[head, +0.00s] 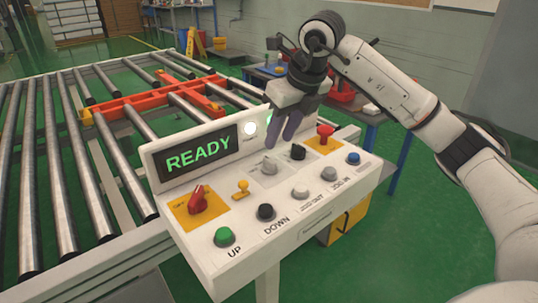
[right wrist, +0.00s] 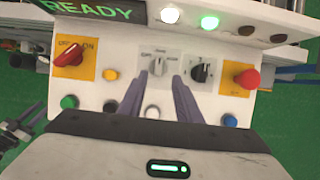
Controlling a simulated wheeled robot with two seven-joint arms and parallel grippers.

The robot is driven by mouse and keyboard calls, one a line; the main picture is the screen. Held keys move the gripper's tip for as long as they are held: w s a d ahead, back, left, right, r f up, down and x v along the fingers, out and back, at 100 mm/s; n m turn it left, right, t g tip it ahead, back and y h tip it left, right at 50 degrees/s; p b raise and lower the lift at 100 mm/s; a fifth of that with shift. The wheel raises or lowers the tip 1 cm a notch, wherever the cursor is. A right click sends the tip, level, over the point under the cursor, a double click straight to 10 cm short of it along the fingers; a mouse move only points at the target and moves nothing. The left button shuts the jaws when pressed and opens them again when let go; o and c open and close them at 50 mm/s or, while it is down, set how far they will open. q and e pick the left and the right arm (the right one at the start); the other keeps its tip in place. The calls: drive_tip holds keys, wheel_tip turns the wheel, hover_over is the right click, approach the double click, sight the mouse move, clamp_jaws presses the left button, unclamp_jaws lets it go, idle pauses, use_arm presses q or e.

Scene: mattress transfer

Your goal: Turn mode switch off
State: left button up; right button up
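The control panel (head: 285,212) is white with a lit screen reading READY. A grey selector knob (head: 268,166) sits on a pale plate in its upper row, and a black selector knob (head: 297,152) is to its right. I cannot read their labels well enough to tell which is the mode switch. My right gripper (head: 281,135) is open and empty, pointing down above these knobs. In the right wrist view the grey knob (right wrist: 157,65) shows between the fingertips, and the black knob (right wrist: 201,72) is just right of the right finger.
A red rotary switch (head: 197,201) on a yellow plate is at the panel's left, and a red mushroom button (head: 325,132) at its right. A yellow toggle (head: 241,187) and several push buttons are also there. A roller conveyor (head: 60,165) stands behind left.

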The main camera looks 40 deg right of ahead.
sight(270, 159)
drive_tip(key=x, duration=0.8)
drive_tip(key=shift+w+a+f+p, duration=0.1)
drive_tip(key=shift+f+p, duration=0.15)
drive_tip(key=shift+p, duration=0.05)
clamp_jaws()
